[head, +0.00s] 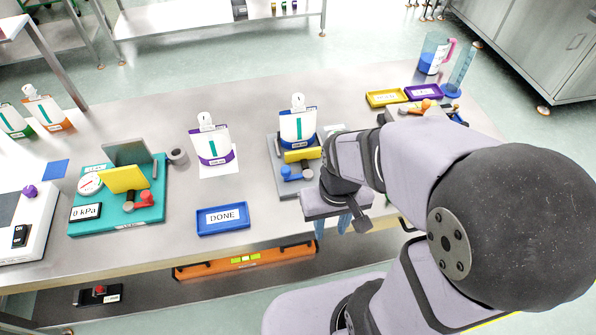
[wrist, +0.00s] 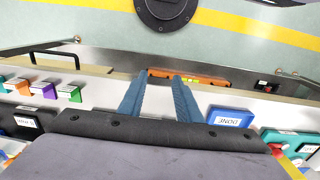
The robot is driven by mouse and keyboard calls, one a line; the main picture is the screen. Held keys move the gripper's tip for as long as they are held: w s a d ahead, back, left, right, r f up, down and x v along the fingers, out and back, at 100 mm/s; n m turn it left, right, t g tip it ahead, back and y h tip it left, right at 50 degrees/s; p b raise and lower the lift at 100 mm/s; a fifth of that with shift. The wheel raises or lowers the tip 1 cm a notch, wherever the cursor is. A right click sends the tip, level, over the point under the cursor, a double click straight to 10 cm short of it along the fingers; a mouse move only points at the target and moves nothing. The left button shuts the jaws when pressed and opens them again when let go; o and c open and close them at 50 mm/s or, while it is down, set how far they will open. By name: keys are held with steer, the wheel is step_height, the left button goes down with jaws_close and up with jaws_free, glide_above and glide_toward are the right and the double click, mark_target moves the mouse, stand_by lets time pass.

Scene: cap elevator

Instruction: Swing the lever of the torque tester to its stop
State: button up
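A grey device (head: 276,153), which appears to be the torque tester, stands right of centre on the table. A white pouch-like container (head: 298,127) with a blue band and white cap stands on it behind a yellow block (head: 300,156). A blue lever (head: 290,175) with a small red part beside it is at its front. My gripper (head: 331,232) is in front and to the right of the device, near the table's front edge, apart from the lever. In the wrist view my gripper's (wrist: 160,82) two blue fingers are spread with nothing between them. My wrist hides the device's right side.
A teal tester (head: 150,215) reading 0 kPa, with a yellow plate and red lever, stands left. A blue DONE tray (head: 223,218) lies between. A purple-banded container (head: 211,145) stands behind it. An orange level (head: 245,259) is below the front edge. Yellow and purple trays (head: 386,98) lie back right.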

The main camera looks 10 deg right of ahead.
steer(key=shift+o, duration=1.1)
steer(key=w+a+f+n+g+p, duration=0.1)
steer(key=w+a+f+p, duration=0.1)
steer(key=w, duration=0.5)
steer(key=w+a+f+n+g+p, duration=0.1)
steer(key=w+a+f+p, duration=0.15)
steer(key=w, duration=0.45)
steer(key=w+r, duration=0.2)
steer(key=w, duration=0.1)
steer(key=w+r+n+t, duration=0.1)
steer(key=w+r, duration=0.1)
steer(key=w, duration=0.2)
steer(key=w+a+r+t, duration=0.1)
steer(key=w+r, duration=0.1)
steer(key=w, duration=0.1)
steer(key=shift+w+r+n, duration=0.1)
steer(key=shift+w+n, duration=0.15)
steer(key=shift+n, duration=0.05)
steer(key=shift+s+n, duration=0.4)
steer(key=shift+s, duration=0.1)
